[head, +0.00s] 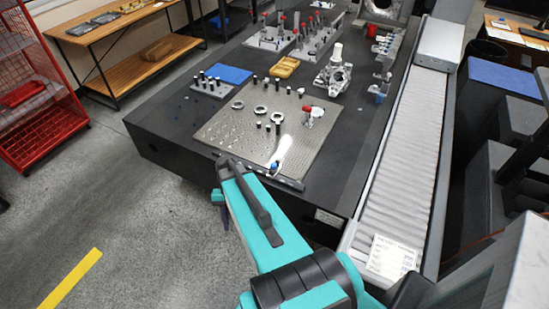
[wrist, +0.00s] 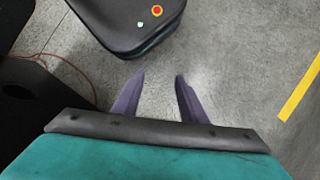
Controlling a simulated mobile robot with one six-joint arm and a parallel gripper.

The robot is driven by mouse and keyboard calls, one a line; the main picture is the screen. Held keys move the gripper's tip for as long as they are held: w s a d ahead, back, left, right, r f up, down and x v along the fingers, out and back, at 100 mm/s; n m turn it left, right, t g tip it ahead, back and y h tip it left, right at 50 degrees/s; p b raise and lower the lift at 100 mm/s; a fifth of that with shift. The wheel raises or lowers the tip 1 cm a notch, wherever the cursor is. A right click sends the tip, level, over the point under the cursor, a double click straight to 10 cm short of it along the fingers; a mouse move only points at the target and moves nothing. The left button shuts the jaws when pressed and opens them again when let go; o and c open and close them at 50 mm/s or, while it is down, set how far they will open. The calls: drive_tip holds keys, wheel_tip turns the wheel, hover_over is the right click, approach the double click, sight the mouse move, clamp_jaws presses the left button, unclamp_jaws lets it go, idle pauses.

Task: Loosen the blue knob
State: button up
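The small blue knob (head: 274,167) is near the front edge of the perforated metal plate (head: 222,128), in the head view. It stands by a light-coloured fixture strip and is too small to show detail. My gripper (wrist: 160,76) has its two purple fingers apart with bare floor between them in the wrist view. In the head view my gripper is mostly hidden by my arm, with a purple finger showing low beside the table's front side, left of and below the knob. The knob is not in the wrist view.
The dark table (head: 160,125) carries pins, rings, a red-handled clamp (head: 308,112) and a grey casting (head: 334,78) behind the knob. A ribbed rail cover (head: 405,150) runs along the right. Open floor (head: 120,230) lies at left.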

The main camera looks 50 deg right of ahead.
drive_tip(key=w+d+r+m+t+y+p, duration=0.1)
drive_tip(key=w+d+r+m, duration=0.15)
drive_tip(key=d+r, duration=0.4)
drive_tip(key=w+d+r+m+t+p, duration=0.1)
drive_tip(key=d+r+m, duration=0.2)
drive_tip(key=d+r, duration=0.4)
wheel_tip(320, 180, up, 15)
drive_tip(key=m+t+p, duration=0.2)
drive_tip(key=m+t, duration=0.1)
drive_tip(key=m, duration=0.2)
hover_over(274, 164)
drive_tip(key=s+d, duration=0.1)
drive_tip(key=d, duration=0.5)
drive_tip(key=shift+s+f, duration=0.2)
drive_tip(key=shift+f, duration=0.05)
drive_tip(key=shift+a+f, duration=0.1)
drive_tip(key=shift+s+p+x, duration=0.2)
drive_tip(key=shift+p+x, duration=2.45)
drive_tip(key=shift+x, duration=4.15)
drive_tip(key=shift+a, duration=0.1)
drive_tip(key=shift+c, duration=0.3)
drive_tip(key=shift+g, duration=0.3)
clamp_jaws()
